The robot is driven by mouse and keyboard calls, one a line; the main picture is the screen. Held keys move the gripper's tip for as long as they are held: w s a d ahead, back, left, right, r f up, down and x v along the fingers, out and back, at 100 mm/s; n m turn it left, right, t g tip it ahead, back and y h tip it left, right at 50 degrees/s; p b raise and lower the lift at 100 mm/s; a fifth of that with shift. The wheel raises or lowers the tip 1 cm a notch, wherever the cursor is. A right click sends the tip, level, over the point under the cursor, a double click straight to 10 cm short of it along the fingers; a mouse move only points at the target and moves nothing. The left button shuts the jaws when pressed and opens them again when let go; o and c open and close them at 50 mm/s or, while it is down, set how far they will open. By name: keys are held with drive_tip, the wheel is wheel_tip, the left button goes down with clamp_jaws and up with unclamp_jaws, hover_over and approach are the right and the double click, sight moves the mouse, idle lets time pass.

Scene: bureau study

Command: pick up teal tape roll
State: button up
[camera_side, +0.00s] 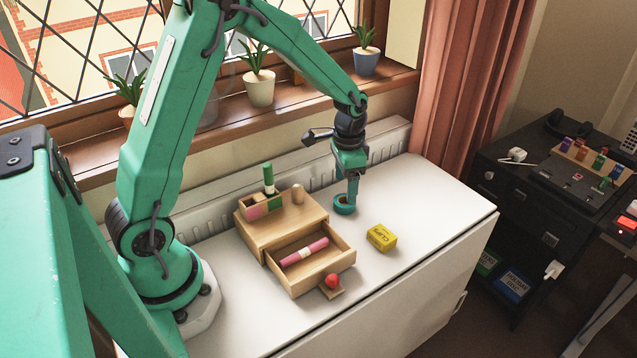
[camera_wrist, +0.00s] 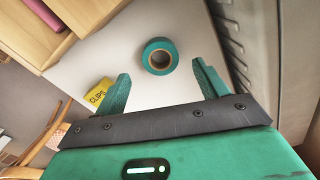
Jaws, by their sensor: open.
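The teal tape roll (camera_side: 344,205) lies flat on the white tabletop, to the right of the wooden desk organiser. In the wrist view the teal tape roll (camera_wrist: 160,57) shows its tan core and dark centre hole. My gripper (camera_side: 352,203) is low over the table at the roll, and in the side view a finger overlaps it. In the wrist view my gripper (camera_wrist: 160,77) is open and empty, with the roll ahead of the gap between its fingertips. I cannot tell the exact height of the fingers above the table.
A yellow clips box (camera_side: 382,237) sits in front of the roll. The wooden organiser (camera_side: 284,222) has an open drawer (camera_side: 325,268) holding a pink marker. A red ball-like item (camera_side: 332,281) is at the drawer's front. The right tabletop is clear; a radiator (camera_side: 385,140) runs behind.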

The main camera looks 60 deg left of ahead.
sight(345, 197)
drive_tip(key=shift+f, duration=2.65)
drive_tip(key=c, duration=1)
